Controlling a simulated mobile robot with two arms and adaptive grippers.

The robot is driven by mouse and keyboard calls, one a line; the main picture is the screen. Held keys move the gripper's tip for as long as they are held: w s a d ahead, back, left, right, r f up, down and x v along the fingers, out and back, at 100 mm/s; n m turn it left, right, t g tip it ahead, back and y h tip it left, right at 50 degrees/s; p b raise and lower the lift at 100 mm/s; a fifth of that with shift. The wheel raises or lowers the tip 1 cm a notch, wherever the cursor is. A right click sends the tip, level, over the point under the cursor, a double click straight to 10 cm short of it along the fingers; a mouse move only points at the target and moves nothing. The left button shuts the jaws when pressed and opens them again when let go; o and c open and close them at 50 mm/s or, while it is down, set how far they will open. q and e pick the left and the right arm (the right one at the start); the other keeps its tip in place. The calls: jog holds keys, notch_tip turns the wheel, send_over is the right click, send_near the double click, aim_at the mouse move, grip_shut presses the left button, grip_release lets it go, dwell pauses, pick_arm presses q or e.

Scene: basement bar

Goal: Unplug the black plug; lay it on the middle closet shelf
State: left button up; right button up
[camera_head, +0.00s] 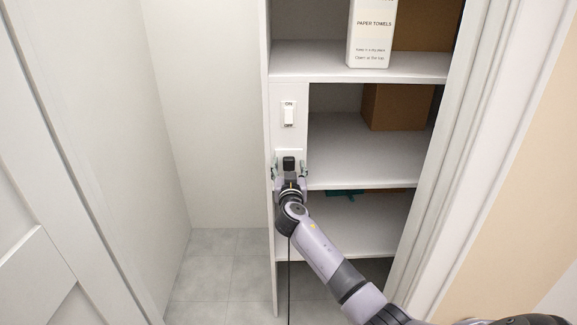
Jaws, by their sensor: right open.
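The black plug (288,162) sits at the white outlet plate (290,154) on the closet's front upright panel, below an ON/OFF switch. A dark cord hangs straight down below my right gripper. My right gripper (289,168) is open, with its fingers on either side of the plug; whether they touch it I cannot tell. The gripper hides the lower part of the plug and plate. The middle closet shelf (345,155) is just right of the panel, with a brown box (397,106) at its back right and bare white surface in front. My left gripper is not in view.
The ON/OFF switch (289,114) is above the plug. A paper towels box (371,35) stands on the upper shelf (330,62). A teal item (343,193) lies on the lower shelf (350,228). The door frame (465,130) bounds the right side; the tiled floor (225,270) at left is clear.

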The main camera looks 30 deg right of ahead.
jog(key=shift+c, duration=0.4)
grip_shut()
dwell(0.5)
jog(key=shift+v, duration=3)
